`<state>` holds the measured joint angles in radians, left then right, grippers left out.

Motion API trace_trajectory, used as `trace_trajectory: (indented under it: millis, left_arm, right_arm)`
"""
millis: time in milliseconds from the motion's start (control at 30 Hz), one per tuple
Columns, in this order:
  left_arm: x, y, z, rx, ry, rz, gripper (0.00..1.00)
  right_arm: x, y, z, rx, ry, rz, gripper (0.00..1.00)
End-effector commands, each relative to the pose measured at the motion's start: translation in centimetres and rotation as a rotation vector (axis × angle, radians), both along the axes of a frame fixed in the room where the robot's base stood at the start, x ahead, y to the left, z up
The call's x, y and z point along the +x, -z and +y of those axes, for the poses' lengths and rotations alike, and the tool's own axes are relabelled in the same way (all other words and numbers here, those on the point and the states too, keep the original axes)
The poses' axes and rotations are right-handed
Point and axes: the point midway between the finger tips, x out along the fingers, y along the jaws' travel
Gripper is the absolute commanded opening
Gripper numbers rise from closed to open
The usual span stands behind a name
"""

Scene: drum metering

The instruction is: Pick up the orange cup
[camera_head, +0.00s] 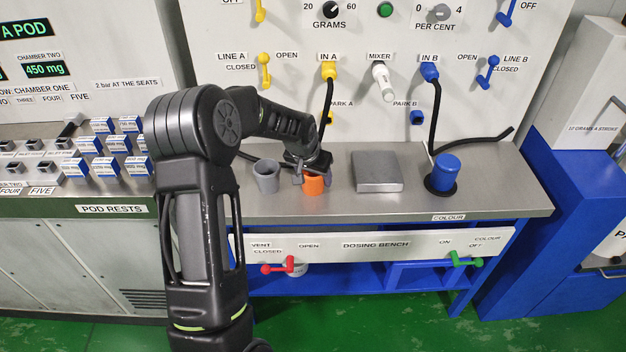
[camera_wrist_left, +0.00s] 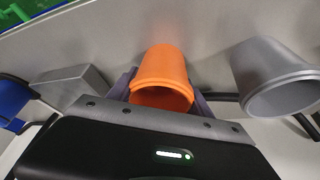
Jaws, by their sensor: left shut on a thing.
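The orange cup (camera_head: 313,185) stands on the steel bench top, right of the grey cup. My left gripper (camera_head: 312,172) reaches down to it and is shut on it. In the left wrist view the orange cup (camera_wrist_left: 163,80) sits between the fingers of the left gripper (camera_wrist_left: 165,88), with its open rim toward the camera. I cannot tell whether its base touches the bench. The fingers hide part of the cup. My right gripper is not in view.
A grey cup (camera_head: 266,176) stands close to the left; it also shows in the left wrist view (camera_wrist_left: 275,75). A flat steel block (camera_head: 378,172) and a blue cylinder (camera_head: 445,172) are to the right. Black hoses (camera_head: 436,110) hang behind. The bench front strip carries red (camera_head: 278,266) and green (camera_head: 466,260) levers.

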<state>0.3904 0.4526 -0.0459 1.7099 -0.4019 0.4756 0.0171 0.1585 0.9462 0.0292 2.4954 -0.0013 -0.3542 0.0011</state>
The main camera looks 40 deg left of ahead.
Motion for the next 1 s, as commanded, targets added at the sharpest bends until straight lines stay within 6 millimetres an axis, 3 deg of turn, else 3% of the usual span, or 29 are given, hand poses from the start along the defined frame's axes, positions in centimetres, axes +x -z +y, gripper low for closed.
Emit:
trace_trajectory:
  millis: [100,467,900,1000]
  left_arm:
    - [0.0,0.0,0.0,0.000,0.000,-0.001,0.18]
    - [0.1,-0.9,0.0,0.000,-0.001,-0.003,0.18]
    - [0.1,-8.6,0.0,0.001,0.000,-0.005,0.18]
    - [0.0,-9.6,0.0,0.000,0.000,-0.002,0.18]
  right_arm:
    - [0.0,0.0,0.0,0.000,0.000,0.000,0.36]
    - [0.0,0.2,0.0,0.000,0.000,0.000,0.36]
    - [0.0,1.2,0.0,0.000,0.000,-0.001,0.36]
    - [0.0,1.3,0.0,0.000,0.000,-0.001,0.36]
